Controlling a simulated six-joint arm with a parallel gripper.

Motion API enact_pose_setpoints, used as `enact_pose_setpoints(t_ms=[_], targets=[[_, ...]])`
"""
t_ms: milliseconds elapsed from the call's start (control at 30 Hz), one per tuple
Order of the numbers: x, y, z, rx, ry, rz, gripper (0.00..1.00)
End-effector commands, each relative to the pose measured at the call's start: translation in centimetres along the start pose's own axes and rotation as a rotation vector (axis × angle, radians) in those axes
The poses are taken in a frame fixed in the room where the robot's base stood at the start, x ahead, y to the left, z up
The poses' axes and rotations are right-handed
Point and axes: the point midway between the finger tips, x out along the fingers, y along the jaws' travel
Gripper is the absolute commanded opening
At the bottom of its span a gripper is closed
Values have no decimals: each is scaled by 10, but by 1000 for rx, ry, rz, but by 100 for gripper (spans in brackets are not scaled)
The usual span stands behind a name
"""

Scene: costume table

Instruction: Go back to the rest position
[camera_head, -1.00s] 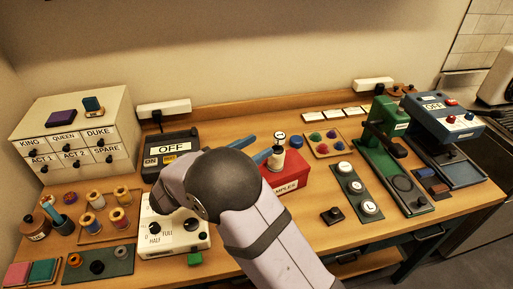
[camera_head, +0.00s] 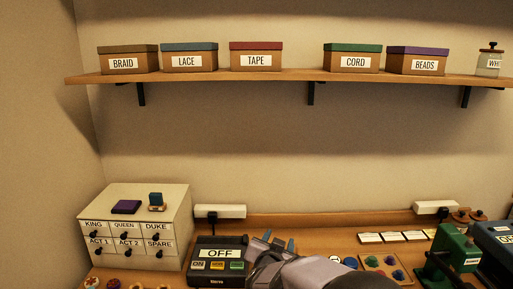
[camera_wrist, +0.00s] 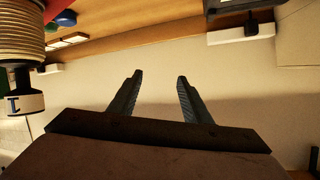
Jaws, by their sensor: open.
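My gripper (camera_head: 278,240) is low in the head view, near the back of the table and right of the box marked OFF. Its two fingers are apart with nothing between them; they also show in the wrist view (camera_wrist: 159,75). At the upper left of the wrist view, close to the camera, is what looks like the yarn spool (camera_wrist: 20,28), with tan windings, a black neck and a pale, blue-banded end. It is cut off by the frame and beside the fingers, not between them. What it rests on is hidden. The red SAMPLES box is in neither view now.
A drawer cabinet (camera_head: 180,210) stands left, beside the dark OFF box (camera_head: 200,270). White power strips (camera_head: 219,211) lie along the wall. A green press (camera_head: 455,250) stands right. A shelf (camera_head: 285,76) with labelled boxes hangs above. The wall between is bare.

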Motion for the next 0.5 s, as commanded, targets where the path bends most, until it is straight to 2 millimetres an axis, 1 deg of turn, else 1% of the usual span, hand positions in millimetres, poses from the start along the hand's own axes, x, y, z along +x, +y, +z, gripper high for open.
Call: enact_pose_setpoints(t_ms=[67, 133, 167, 267, 367, 467, 500], targets=[[-7, -4, 7, -25, -97, -80, 44], [-18, -5, 19, -58, -196, -141, 44], [-23, -4, 26, -75, -241, -162, 44], [-46, 8, 48, -137, -395, -212, 44], [-75, 31, 71, -205, -554, -226, 44], [-107, 64, 92, -276, -712, -204, 44], [-122, 82, 104, -301, -778, -184, 44]])
